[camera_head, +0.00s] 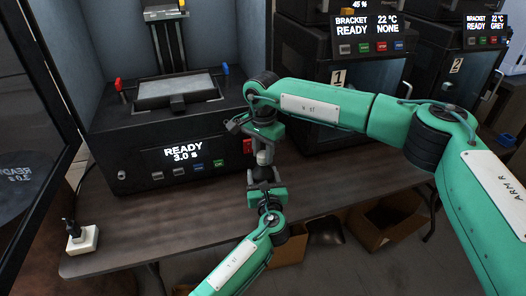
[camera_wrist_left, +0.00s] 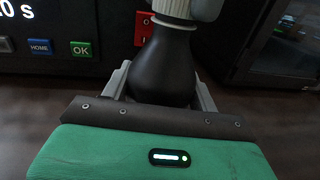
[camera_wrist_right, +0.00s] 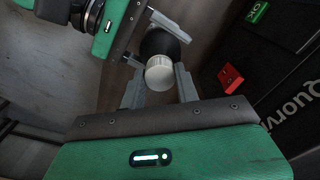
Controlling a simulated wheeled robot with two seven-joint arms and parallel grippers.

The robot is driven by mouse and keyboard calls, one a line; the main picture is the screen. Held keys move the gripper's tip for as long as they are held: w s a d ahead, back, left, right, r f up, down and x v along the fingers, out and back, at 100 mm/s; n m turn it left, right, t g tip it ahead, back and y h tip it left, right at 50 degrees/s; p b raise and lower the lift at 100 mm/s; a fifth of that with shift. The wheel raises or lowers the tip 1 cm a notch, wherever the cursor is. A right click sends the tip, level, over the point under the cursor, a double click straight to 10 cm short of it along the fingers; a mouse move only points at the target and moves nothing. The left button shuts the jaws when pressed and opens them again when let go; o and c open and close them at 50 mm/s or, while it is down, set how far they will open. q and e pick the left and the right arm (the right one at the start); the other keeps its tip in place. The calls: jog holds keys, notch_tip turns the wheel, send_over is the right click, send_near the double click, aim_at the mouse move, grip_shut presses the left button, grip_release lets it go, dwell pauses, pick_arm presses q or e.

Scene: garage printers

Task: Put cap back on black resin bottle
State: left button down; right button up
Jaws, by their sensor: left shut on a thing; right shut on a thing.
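The black resin bottle (camera_wrist_left: 165,68) is upright in my left gripper (camera_wrist_left: 163,88), which is shut around its body. It also shows behind the cap in the right wrist view (camera_wrist_right: 164,42). A white ribbed cap (camera_wrist_left: 172,8) sits at the top of the bottle's neck, in line with it. I cannot tell whether it is screwed tight. My right gripper (camera_wrist_right: 155,75) is shut on the cap (camera_wrist_right: 160,73) from above. In the head view my right gripper (camera_head: 264,145) is just above my left gripper (camera_head: 265,183), and they mostly hide the bottle.
A black resin printer (camera_head: 180,130) reading READY stands behind on the table (camera_head: 150,220), its red button (camera_head: 248,146) close to my grippers. Printers 1 (camera_head: 340,100) and 2 (camera_head: 455,85) stand to the right. A white socket box (camera_head: 82,238) is at the table's left. Cardboard boxes (camera_head: 385,222) lie below.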

jog(key=m, duration=0.7)
jog(key=shift+m, duration=0.4)
jog(key=m, duration=1.3)
jog(key=shift+m, duration=0.3)
jog(key=m, duration=0.7)
jog(key=shift+f, duration=0.1)
jog(key=o, duration=1.2)
